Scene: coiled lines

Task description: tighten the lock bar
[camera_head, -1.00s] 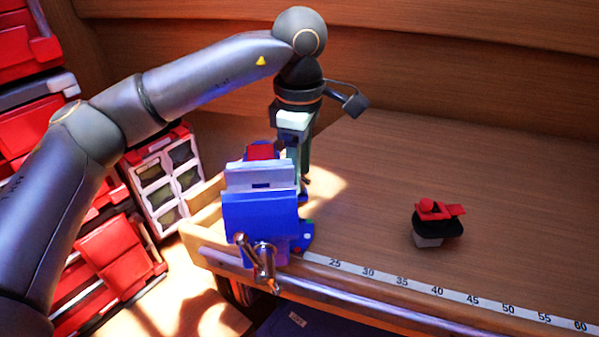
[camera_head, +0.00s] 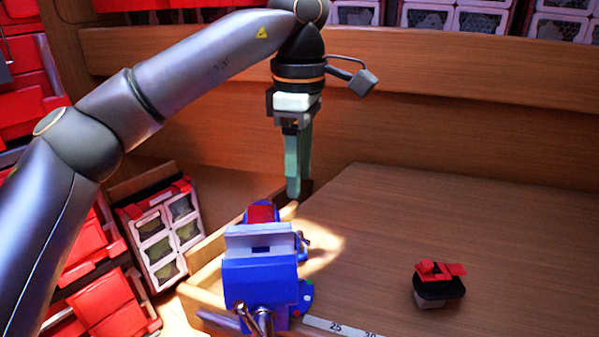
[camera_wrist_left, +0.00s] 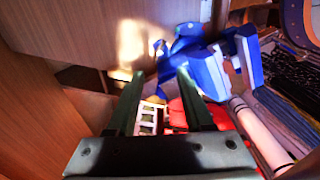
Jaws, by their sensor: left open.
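The blue vise (camera_head: 262,282) is fixed at the front left corner of the wooden bench, with grey jaws and a metal handle (camera_head: 263,322) low in front. A small dark bar (camera_head: 303,241) sticks out at the vise's right side and looks like the lock bar; I cannot tell how tight it is. My left gripper (camera_head: 296,192) points down, open and empty, above and behind the vise, apart from it. In the left wrist view its two fingers (camera_wrist_left: 160,76) are spread, with the blue vise (camera_wrist_left: 205,72) beyond them. My right gripper is not in view.
A black block with a red top (camera_head: 439,284) sits on the bench (camera_head: 400,215) to the right. A measuring strip (camera_head: 335,327) runs along the front edge. Red bins (camera_head: 85,255) and a clear-front drawer unit (camera_head: 160,232) stand left. The bench middle is clear.

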